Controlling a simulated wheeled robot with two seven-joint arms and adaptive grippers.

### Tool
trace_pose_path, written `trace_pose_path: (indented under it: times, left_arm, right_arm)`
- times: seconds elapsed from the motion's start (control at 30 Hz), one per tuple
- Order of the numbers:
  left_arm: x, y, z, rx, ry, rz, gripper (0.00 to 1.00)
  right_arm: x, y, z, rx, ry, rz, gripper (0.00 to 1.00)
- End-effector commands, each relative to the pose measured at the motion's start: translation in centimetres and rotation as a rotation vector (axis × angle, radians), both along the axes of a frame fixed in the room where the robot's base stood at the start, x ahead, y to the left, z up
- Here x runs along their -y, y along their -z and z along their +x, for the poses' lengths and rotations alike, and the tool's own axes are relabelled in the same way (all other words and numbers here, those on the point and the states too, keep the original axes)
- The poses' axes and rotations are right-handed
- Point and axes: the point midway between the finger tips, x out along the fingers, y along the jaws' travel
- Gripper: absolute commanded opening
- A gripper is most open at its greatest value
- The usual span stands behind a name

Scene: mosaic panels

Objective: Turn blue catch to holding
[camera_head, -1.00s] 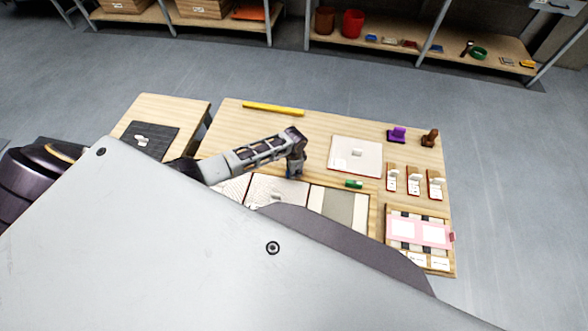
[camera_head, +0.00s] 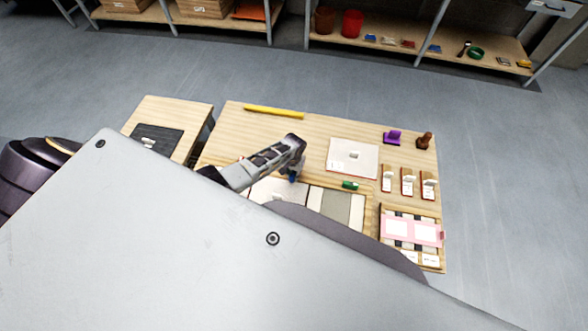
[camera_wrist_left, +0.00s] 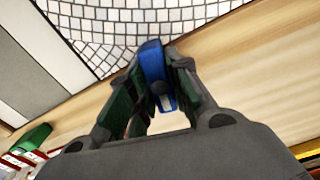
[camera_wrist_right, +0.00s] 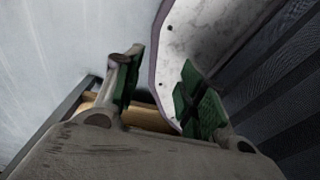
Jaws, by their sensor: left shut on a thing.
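The blue catch (camera_wrist_left: 154,66) sits at the edge of a mosaic panel (camera_wrist_left: 105,30) in the left wrist view. My left gripper (camera_wrist_left: 155,92) is shut on it, with green pads on both sides. In the head view the blue catch (camera_head: 292,179) shows just below my left gripper (camera_head: 295,168), at the back edge of the panels. A green catch (camera_head: 350,185) lies to its right and also shows in the left wrist view (camera_wrist_left: 31,139). My right gripper (camera_wrist_right: 155,92) is open and empty in the right wrist view. My own body hides the front of the panels.
A white square plate (camera_head: 353,158) lies behind the green catch. A purple piece (camera_head: 392,138), a brown piece (camera_head: 424,141) and white-labelled blocks stand at the right. A pink frame (camera_head: 411,229) lies front right. A yellow bar (camera_head: 273,111) lies along the back edge.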

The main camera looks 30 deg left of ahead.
Motion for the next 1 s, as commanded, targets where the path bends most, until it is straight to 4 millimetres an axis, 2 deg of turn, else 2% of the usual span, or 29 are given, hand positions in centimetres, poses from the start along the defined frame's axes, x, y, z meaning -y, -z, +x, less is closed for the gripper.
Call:
trace_pose_path:
  times: [0.3, 0.87, 0.9, 1.0]
  left_arm:
    - [0.0, -0.2, 0.1, 0.001, -0.175, -0.001, 0.00]
    - [0.0, -0.1, 0.1, 0.002, -0.217, 0.000, 0.00]
    - [0.0, -0.1, 0.1, 0.002, -0.217, -0.001, 0.23]
    - [0.0, -0.1, 0.1, 0.002, -0.216, 0.000, 0.36]
  right_arm:
    - [0.8, -1.0, 0.1, 0.002, 0.002, -0.009, 0.40]
    - [-0.1, -1.1, 0.1, 0.001, 0.001, 0.001, 0.40]
    - [-0.3, -1.0, 0.1, 0.002, 0.001, 0.002, 0.40]
    - [-0.4, -1.0, 0.1, 0.001, 0.001, 0.004, 0.40]
